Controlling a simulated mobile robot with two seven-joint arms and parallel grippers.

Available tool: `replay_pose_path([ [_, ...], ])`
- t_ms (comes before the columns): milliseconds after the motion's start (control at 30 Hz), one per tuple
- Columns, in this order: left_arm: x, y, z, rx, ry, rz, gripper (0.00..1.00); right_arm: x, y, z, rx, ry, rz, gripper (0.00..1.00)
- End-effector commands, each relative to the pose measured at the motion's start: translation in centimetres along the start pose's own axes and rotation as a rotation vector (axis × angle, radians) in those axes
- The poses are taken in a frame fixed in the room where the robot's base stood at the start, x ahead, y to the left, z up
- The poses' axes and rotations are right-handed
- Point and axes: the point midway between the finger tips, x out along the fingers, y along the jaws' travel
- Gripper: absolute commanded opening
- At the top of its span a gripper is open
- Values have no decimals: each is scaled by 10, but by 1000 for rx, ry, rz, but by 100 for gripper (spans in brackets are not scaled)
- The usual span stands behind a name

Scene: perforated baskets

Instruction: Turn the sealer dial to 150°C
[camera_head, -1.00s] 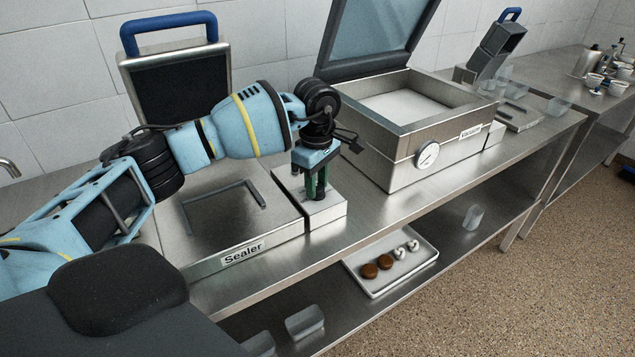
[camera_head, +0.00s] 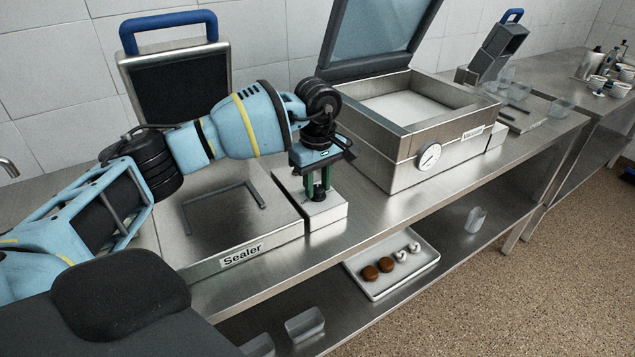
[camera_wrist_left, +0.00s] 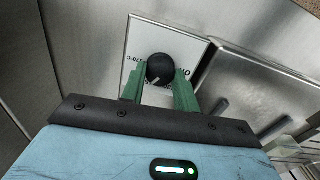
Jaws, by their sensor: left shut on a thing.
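The sealer (camera_head: 226,225) is a flat steel box labelled "Sealer" with a raised dark lid. The sealer dial (camera_wrist_left: 160,66) is a round black knob with a light pointer mark, on a pale labelled plate (camera_wrist_left: 138,42). In the wrist view the mark points toward the lower left. Printed lettering beside the knob is partly hidden and too small to read fully. My left gripper (camera_head: 319,191) points down over the small control block (camera_head: 327,212) at the sealer's right end. Its green fingers are shut on the dial, one on each side. My right gripper is not in view.
The vacuum machine (camera_head: 385,165) with a round gauge (camera_head: 429,156) and raised lid stands close to the right of my gripper. Bare steel counter (camera_head: 370,210) runs along the front.

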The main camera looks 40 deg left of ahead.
Motion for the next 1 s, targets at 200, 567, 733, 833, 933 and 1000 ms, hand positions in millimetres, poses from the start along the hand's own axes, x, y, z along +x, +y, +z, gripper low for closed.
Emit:
replay_pose_path([
  [200,0,0,0,0,0,-1,41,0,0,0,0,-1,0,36],
  [567,0,0,0,-1,0,0,52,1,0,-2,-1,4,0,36],
  [733,-14,1,0,-1,1,2,52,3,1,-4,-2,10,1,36],
  [833,-30,0,0,0,1,3,52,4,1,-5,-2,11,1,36],
  [933,-46,1,0,0,0,2,52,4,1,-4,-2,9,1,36],
  [1000,-56,1,0,0,0,2,52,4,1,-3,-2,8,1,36],
])
